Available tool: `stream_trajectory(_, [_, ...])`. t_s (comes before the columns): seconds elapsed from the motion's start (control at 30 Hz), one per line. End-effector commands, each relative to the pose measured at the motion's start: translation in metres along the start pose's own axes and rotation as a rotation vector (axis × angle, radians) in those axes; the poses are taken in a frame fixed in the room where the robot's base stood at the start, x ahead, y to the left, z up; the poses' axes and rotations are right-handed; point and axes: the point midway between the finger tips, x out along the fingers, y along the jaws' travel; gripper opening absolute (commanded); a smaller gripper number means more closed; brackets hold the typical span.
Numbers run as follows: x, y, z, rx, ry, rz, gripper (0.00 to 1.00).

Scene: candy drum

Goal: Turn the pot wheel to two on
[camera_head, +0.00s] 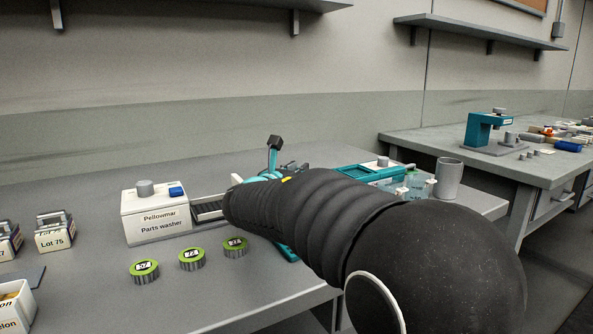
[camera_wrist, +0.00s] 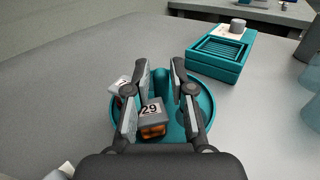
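In the wrist view a teal round wheel (camera_wrist: 207,104) with a raised rim lies on the bench below my gripper (camera_wrist: 160,66). A teal upright peg (camera_wrist: 161,82) shows between my two fingers, which stand apart on either side of it. I cannot tell whether they touch it. A grey-topped orange pot labelled 29 (camera_wrist: 152,117) sits on the wheel, near and between the fingers. A second labelled pot (camera_wrist: 121,88) sits at the left, partly hidden by the left finger. In the head view my dark arm hides most of the wheel and my gripper.
A teal box with a grooved top (camera_wrist: 221,53) stands beyond the wheel. In the head view a white parts washer (camera_head: 155,212) and three green-topped knobs (camera_head: 192,259) are left of my arm. A grey cylinder (camera_head: 448,178) stands right. The bench's left rear is clear.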

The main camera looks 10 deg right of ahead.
Motion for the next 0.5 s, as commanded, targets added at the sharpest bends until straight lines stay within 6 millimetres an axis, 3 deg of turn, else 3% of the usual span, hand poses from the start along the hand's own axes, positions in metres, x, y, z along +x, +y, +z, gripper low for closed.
stream_trajectory(0.37, [0.0,0.0,0.001,0.001,0.0,0.0,0.44])
stream_trajectory(0.5, [0.0,0.0,0.013,0.002,-0.002,0.0,0.44])
